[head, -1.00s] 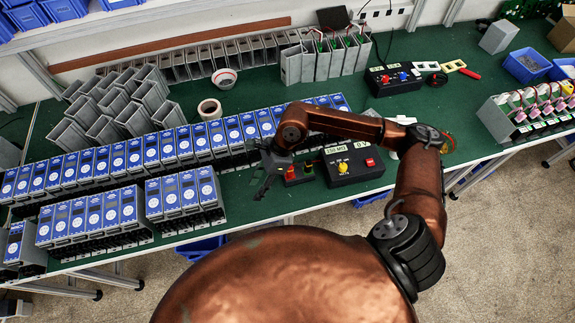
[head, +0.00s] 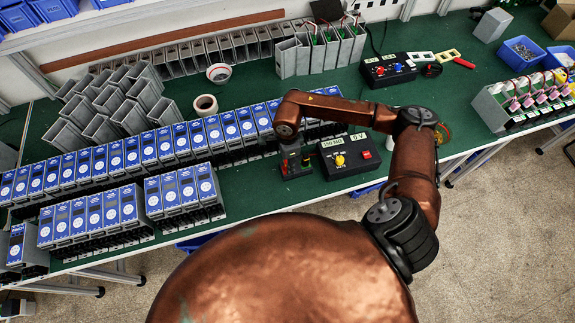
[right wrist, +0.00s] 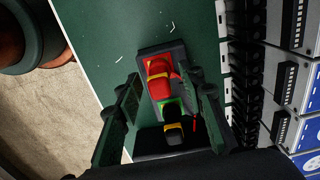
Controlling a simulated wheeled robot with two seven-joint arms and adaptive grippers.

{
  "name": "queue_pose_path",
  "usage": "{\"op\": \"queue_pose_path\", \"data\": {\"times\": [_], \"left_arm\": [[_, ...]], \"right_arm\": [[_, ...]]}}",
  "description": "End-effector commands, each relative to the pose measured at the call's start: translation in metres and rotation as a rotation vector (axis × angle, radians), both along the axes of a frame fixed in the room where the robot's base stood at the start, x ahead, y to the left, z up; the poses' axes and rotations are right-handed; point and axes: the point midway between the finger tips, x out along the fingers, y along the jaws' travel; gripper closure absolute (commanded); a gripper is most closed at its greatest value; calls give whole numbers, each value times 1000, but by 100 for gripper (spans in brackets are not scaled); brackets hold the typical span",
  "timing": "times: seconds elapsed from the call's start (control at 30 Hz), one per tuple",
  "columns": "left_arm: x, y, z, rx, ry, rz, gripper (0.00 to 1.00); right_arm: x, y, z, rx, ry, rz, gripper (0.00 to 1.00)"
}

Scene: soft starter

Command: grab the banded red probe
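The red probe with a yellow band (right wrist: 159,70) stands in a dark holder block (right wrist: 150,50) in the right wrist view. Behind it in the same block are a green-collared piece (right wrist: 166,104) and a black probe with a yellow band (right wrist: 173,132). My right gripper (right wrist: 157,82) is open, with one finger on each side of the red probe; I cannot tell whether either finger touches it. My left gripper is not in view.
A black box with a yellow knob and red button (head: 349,156) stands right of the holder. Rows of blue-faced units (head: 150,148) stand close on the left. The green table's front edge is near.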

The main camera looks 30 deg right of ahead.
Motion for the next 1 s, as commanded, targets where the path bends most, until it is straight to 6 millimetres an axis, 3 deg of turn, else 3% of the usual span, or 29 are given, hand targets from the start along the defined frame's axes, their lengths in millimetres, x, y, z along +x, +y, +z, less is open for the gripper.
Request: {"op": "queue_pose_path", "data": {"times": [0.23, 0.73, 1.0], "left_arm": [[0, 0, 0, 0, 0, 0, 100], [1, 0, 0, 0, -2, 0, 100], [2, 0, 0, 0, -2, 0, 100]], "right_arm": [[0, 1, -2, 1, 0, 2, 64], [1, 1, -2, 1, 0, 2, 99], [1, 1, -1, 1, 0, 2, 100]]}}
